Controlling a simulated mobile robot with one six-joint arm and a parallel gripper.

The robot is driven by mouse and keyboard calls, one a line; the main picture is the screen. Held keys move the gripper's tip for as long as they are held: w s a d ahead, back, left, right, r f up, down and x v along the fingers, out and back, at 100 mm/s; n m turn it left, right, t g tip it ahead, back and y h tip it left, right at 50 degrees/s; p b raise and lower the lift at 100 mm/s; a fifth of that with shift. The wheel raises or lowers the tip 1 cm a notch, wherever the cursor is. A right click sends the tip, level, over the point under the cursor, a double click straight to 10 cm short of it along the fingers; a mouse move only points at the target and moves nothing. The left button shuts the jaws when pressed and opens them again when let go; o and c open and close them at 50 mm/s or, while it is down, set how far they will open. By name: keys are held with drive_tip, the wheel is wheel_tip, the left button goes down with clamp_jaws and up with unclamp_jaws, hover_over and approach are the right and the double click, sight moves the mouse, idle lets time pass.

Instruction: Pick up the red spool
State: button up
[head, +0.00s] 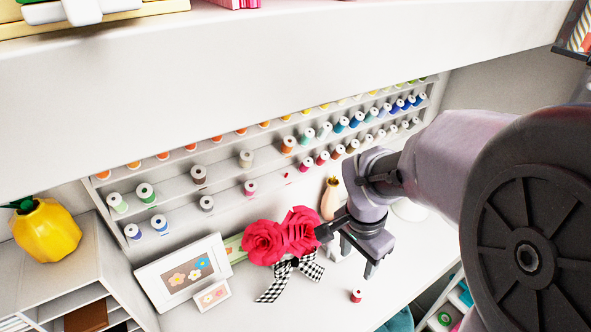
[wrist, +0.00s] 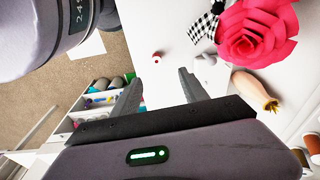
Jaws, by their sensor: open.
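A small red spool (head: 356,296) with a pale top stands alone on the white desktop, near its front edge. It also shows in the wrist view (wrist: 157,57), beyond the fingertips and roughly between them. My gripper (head: 357,262) is above the desk, with its fingers pointing down. In the wrist view my gripper (wrist: 160,78) has its two fingers wide apart with nothing between them. It is apart from the spool.
Red paper flowers (head: 284,238) with a checkered ribbon lie left of my gripper, beside a vase (head: 331,198). Picture frames (head: 183,273) stand further left. Racks (head: 225,178) of colored spools line the back wall. A large white shelf (head: 250,70) overhangs. The desktop around the spool is clear.

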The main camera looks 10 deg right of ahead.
drive_tip(key=m+b, duration=0.1)
drive_tip(key=b, duration=0.3)
hover_over(358, 293)
drive_tip(key=f, duration=0.7)
drive_tip(key=s+a+f, duration=0.1)
drive_tip(key=f, duration=0.3)
drive_tip(key=shift+f, duration=0.35)
drive_tip(key=f, duration=0.2)
drive_tip(key=f+b, duration=0.1)
drive_tip(key=f, duration=0.3)
drive_tip(key=shift+w+d+f, duration=0.1)
drive_tip(key=shift+w+d, duration=0.2)
drive_tip(key=shift+d, duration=0.05)
drive_tip(key=shift+s, duration=0.1)
drive_tip(key=shift+c, duration=0.4)
clamp_jaws()
